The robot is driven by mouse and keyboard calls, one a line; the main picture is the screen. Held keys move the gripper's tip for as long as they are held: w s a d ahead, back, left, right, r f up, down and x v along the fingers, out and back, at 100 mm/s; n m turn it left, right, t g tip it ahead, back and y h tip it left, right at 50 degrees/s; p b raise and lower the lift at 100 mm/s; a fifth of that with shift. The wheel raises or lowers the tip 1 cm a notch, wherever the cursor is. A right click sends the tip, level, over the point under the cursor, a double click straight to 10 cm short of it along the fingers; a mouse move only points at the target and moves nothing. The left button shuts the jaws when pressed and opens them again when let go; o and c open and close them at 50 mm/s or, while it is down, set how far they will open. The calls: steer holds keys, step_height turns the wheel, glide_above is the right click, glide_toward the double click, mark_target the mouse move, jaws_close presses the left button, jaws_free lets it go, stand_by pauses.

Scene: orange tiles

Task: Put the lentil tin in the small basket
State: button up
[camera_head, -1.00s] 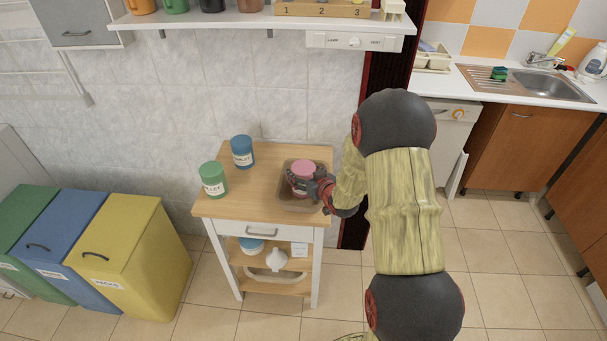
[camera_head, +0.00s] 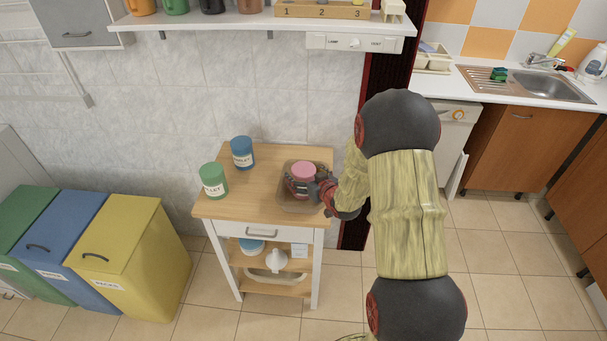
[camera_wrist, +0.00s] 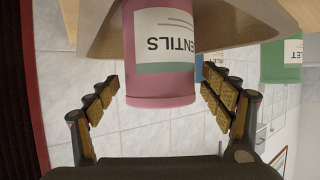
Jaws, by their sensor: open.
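The lentil tin (camera_head: 303,172) is pink with a white and grey-green label. It stands inside the small basket (camera_head: 287,202), a brownish open box at the right end of the wooden trolley top. In the wrist view the tin (camera_wrist: 160,88) shows the letters "ENTILS" upside down, with the basket wall (camera_wrist: 222,30) behind it. My gripper (camera_head: 306,184) is at the tin from the right. In the wrist view the open fingers (camera_wrist: 160,82) lie either side of the tin, with gaps on both sides. The tin's lower part is hidden by the basket and fingers.
A green tin (camera_head: 213,180) and a blue tin (camera_head: 242,152) stand on the trolley top (camera_head: 255,205), left of the basket. A wall shelf (camera_head: 240,21) hangs above. Coloured bins (camera_head: 125,245) stand at the left. The trolley's front left is clear.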

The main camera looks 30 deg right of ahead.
steer(key=p+v, duration=0.2)
steer(key=v, duration=0.9)
steer(key=s+a+r+g+h, duration=0.1)
steer(key=s+a+r+g, duration=0.15)
steer(key=r, duration=0.45)
steer(key=s+a+r+g+h, duration=0.1)
steer(key=s+a+r, duration=0.2)
steer(key=r, duration=0.3)
steer(key=s+a+r+g+y, duration=0.1)
steer(key=s+a+r+g, duration=0.1)
steer(key=s+a, duration=0.4)
steer(key=s+a+r+g+y, duration=0.1)
steer(key=s+a+r, duration=0.4)
steer(key=s, duration=1)
steer(key=a+g, duration=0.1)
steer(key=a, duration=0.1)
steer(key=shift+s+a, duration=0.35)
steer(key=shift+s, duration=0.05)
